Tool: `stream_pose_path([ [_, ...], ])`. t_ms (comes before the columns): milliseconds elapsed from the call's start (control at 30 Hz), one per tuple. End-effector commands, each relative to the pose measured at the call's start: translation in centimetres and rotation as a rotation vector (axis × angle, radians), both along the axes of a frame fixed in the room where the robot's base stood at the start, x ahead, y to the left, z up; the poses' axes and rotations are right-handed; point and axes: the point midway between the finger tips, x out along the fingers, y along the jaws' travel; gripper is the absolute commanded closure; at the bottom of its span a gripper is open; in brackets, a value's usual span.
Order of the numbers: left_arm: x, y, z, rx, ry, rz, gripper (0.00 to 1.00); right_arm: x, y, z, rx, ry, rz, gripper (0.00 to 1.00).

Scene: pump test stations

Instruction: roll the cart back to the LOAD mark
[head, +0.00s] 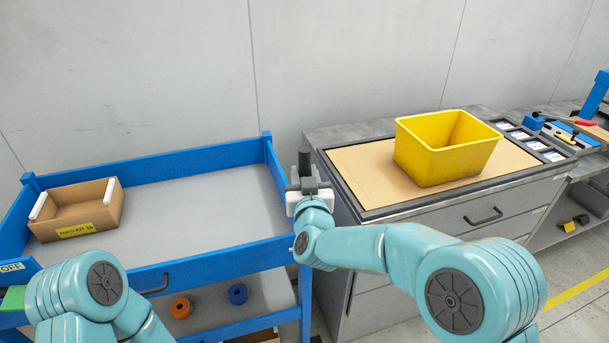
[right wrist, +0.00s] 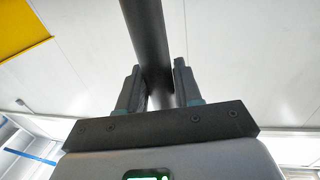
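The blue cart (head: 200,254) with a grey top stands at the left and centre of the head view, against the back wall. My right gripper (head: 308,180) is at the cart's right end, beside its corner. A dark bar, which looks like the cart's handle, stands up between its fingers in the head view (head: 304,160). In the right wrist view the bar (right wrist: 148,40) passes between both fingers, which sit close against its sides. My left arm shows at the lower left, but its gripper is out of the picture. I see no LOAD mark.
A cardboard box (head: 106,222) sits on the cart's top at left. Orange (head: 181,307) and blue (head: 238,293) rings lie on its lower shelf. A grey drawer cabinet (head: 452,218) with a yellow bin (head: 438,160) stands close to the cart's right end.

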Motion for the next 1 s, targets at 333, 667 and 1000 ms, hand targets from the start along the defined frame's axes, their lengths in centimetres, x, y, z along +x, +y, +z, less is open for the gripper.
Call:
stream_pose_path([
  [333, 0.0, 0.0, -3.4, 0.0, 0.0, 0.0, 0.15, 1.3, -4.1, -0.4, 0.005, -0.006, -0.012, 1.0],
  [667, 0.0, 0.0, -3.6, 0.0, 0.0, 0.0, 0.15, 1.6, -5.1, 0.2, 0.003, -0.003, -0.006, 1.0],
  [1000, 0.0, 0.0, -3.6, 0.0, 0.0, 0.0, 0.15, 1.5, -4.8, 0.1, 0.001, -0.001, 0.0, 0.48],
])
